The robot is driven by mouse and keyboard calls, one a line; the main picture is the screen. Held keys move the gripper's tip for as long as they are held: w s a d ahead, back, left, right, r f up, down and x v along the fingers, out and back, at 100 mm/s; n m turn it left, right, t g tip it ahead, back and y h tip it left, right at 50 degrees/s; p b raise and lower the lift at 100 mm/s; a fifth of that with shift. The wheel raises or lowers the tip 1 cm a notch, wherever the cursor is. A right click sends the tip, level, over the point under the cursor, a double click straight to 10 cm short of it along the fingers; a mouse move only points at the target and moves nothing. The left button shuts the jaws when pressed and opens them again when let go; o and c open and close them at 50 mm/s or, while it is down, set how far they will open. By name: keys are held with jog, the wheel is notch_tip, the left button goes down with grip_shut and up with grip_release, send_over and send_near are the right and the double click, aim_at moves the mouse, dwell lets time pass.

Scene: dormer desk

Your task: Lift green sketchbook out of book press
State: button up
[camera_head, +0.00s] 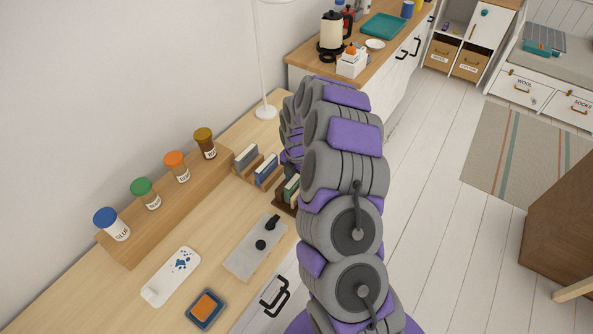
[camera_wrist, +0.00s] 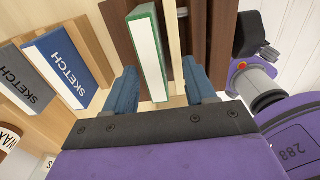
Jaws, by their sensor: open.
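The green sketchbook (camera_wrist: 148,62) stands upright in the wrist view, its pale page edge facing me and its green cover along the edge. In the head view it shows partly (camera_head: 291,187), in the dark brown book press (camera_head: 283,206) just left of my arm. The press's brown wood (camera_wrist: 222,45) also shows in the wrist view. My gripper (camera_wrist: 161,74) is open, with one blue finger on each side of the sketchbook and gaps visible beside it. My arm hides the gripper in the head view.
A blue sketchbook (camera_wrist: 60,62) and a grey sketchbook (camera_wrist: 22,80) stand in wooden holders close to the left. Jars with coloured lids, including a green one (camera_head: 142,187), line a raised shelf. A grey board (camera_head: 252,250) lies in front of the press.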

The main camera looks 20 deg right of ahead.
jog(key=shift+a+f, duration=0.2)
jog(key=shift+a, duration=1.2)
jog(key=shift+d+f, duration=0.1)
jog(key=shift+d, duration=1.05)
jog(key=c, duration=0.5)
jog(key=shift+c, duration=0.7)
jog(key=shift+a, duration=0.15)
jog(key=shift+c, duration=0.8)
jog(key=shift+a, duration=0.65)
grip_shut()
jog(key=shift+o, duration=0.4)
grip_release()
jog(key=shift+w+d, duration=0.1)
jog(key=shift+d, duration=0.2)
jog(key=shift+c, duration=1.4)
jog(key=shift+d, duration=0.15)
jog(key=shift+s, duration=0.2)
